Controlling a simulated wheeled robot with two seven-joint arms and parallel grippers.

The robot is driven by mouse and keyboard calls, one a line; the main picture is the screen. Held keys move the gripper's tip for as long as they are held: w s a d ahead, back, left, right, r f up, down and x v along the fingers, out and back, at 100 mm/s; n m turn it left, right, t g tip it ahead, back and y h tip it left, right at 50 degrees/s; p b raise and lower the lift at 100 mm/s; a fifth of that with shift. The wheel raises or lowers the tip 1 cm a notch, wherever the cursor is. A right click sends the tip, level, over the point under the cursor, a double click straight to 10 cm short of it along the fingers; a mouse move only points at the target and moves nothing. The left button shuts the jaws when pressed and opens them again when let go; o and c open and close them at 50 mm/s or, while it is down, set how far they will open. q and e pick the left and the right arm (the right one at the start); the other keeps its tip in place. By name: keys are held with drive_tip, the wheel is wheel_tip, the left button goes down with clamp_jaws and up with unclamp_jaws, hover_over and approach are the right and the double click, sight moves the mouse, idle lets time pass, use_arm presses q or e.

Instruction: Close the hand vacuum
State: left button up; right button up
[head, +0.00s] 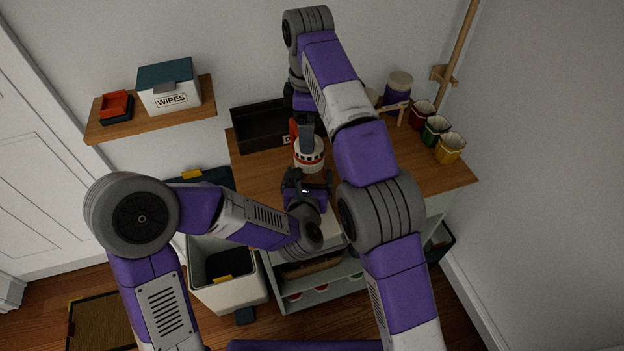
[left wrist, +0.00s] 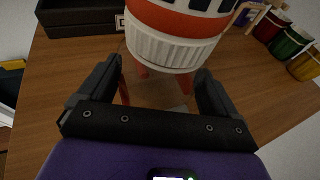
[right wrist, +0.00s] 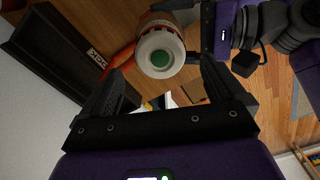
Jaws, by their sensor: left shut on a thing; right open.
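The hand vacuum (head: 309,153) is white and orange with dark windows, over the wooden desk. In the left wrist view its white ribbed end (left wrist: 172,50) lies between the tips of my left gripper (left wrist: 160,70), which is shut on it; red prongs show below. In the head view my left gripper (head: 309,174) is at the vacuum's near side. My right gripper (head: 304,124) is open at its far side, partly hidden by its arm. The right wrist view shows the vacuum's round pale end with a green centre (right wrist: 161,58) ahead of the open fingers, and an orange part beside it.
A black tray (head: 258,128) stands at the desk's back left. Red, green and yellow cups (head: 450,148) and a lidded jar (head: 398,86) stand at the right. A wall shelf (head: 150,122) holds a wipes box (head: 170,90). A white bin (head: 228,287) stands on the floor.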

sight(309, 173)
drive_tip(key=shift+f, duration=0.15)
drive_tip(key=shift+f, duration=3.8)
